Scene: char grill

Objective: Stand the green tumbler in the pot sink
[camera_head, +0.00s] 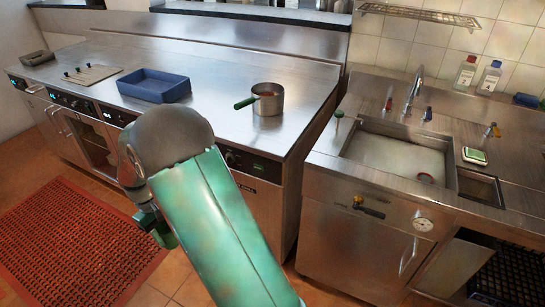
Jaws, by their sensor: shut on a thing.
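The pot sink (395,153) is a rectangular steel basin let into the counter at the right, with a pale, cloudy bottom. I cannot make out the green tumbler anywhere. My green arm fills the lower middle, and its grey joint and dark lower links hang in front of the left counter. My gripper's fingers do not show, so anything between them is hidden.
A saucepan with a green handle (267,98) and a blue tray (154,86) stand on the left counter. A tap (413,90), two bottles (466,72) (489,76) and a green-and-white sponge-like item (474,155) surround the sink. A gap separates the counters.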

